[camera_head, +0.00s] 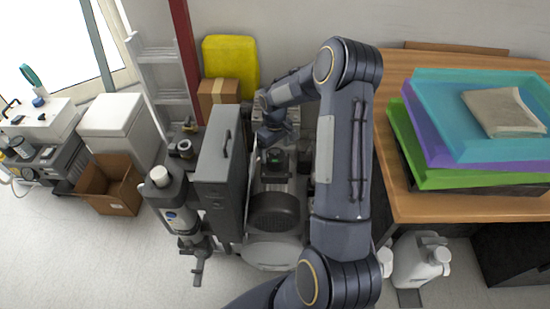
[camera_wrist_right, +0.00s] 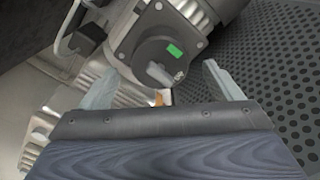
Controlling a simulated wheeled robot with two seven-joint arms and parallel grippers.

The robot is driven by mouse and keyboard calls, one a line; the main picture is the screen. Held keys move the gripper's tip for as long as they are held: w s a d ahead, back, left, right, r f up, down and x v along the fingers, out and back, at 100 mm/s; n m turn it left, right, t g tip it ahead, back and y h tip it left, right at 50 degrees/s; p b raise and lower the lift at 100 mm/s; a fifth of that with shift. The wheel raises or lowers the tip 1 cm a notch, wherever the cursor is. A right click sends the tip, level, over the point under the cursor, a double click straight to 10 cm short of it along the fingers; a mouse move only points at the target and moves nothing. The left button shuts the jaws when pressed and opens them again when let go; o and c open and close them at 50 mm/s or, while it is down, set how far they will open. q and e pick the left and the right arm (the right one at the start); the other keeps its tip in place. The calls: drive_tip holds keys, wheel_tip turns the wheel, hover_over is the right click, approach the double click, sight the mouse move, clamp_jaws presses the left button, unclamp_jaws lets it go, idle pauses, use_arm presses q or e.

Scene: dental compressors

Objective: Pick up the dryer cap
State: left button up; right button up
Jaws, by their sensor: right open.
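My right arm reaches over the open compressor unit, and my right gripper (camera_head: 272,137) is down inside it, partly hidden by the wrist. In the right wrist view the right gripper (camera_wrist_right: 160,88) has its two fingers wide apart. Between and beyond them is a round dark motor-like end (camera_wrist_right: 160,52) with a green label and a grey knob. A small orange and white piece (camera_wrist_right: 162,97) shows near the palm. A white round cap (camera_head: 160,175) tops the grey cylinder (camera_head: 180,215) at the cabinet's left; I cannot tell whether this is the dryer cap. My left gripper is out of view.
The grey cabinet panel (camera_head: 221,165) stands left of the gripper. A perforated dark panel (camera_wrist_right: 285,70) is close at right in the wrist view. A wooden table (camera_head: 420,205) with stacked coloured trays (camera_head: 470,150) is at right. Open floor lies at front left.

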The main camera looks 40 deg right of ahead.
sight(275, 153)
drive_tip(key=shift+f, duration=1.95)
drive_tip(key=c, duration=1.1)
